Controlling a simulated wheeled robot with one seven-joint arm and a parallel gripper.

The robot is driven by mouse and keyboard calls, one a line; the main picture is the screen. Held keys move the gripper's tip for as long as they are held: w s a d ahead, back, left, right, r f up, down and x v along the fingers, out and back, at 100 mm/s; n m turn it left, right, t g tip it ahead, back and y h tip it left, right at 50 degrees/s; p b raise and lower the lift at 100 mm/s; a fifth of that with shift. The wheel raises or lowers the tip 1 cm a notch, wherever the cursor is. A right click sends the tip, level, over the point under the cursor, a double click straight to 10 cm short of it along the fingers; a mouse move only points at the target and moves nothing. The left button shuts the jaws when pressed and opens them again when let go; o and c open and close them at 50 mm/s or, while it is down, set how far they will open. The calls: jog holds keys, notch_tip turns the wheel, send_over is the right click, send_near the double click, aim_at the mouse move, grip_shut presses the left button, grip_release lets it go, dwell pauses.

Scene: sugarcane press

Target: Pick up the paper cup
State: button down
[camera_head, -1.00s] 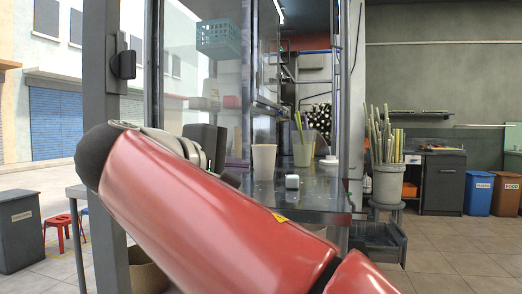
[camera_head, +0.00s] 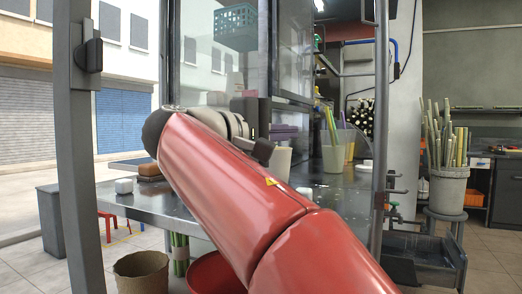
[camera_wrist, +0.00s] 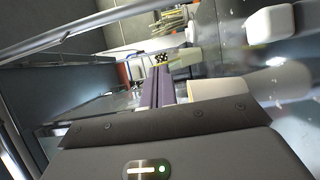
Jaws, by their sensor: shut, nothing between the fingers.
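The paper cup (camera_head: 282,160) is a plain cream cup on the metal counter in the head view, partly hidden behind my red arm. In the wrist view a cream cup (camera_wrist: 217,89) lies just right of my fingers, its lower part hidden by the gripper body. My gripper (camera_wrist: 161,70) shows two purple fingers together, with nothing between them. They are beside the cup, not around it. Whether they touch it cannot be told. In the head view my arm hides most of the gripper.
Glass panels and a grey post (camera_head: 82,150) rise on the left. A bucket of canes (camera_head: 449,188) stands at right.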

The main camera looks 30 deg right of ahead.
jog(key=p, duration=0.5)
send_over(277, 168)
jog(key=w, duration=0.8)
jog(key=f+b, duration=0.2)
jog(key=f, duration=0.3)
jog(key=shift+a+b, duration=0.35)
jog(key=shift+b, duration=0.05)
jog(key=shift+s+a, duration=0.1)
jog(key=shift+s, duration=0.4)
jog(key=s+b, duration=0.2)
jog(key=s, duration=0.1)
jog(key=shift+s+a+f+b, duration=0.2)
jog(key=shift+s+a+b, duration=0.05)
jog(key=shift+s+b, duration=0.15)
jog(key=shift+s+r, duration=0.15)
jog(key=shift+r, duration=0.1)
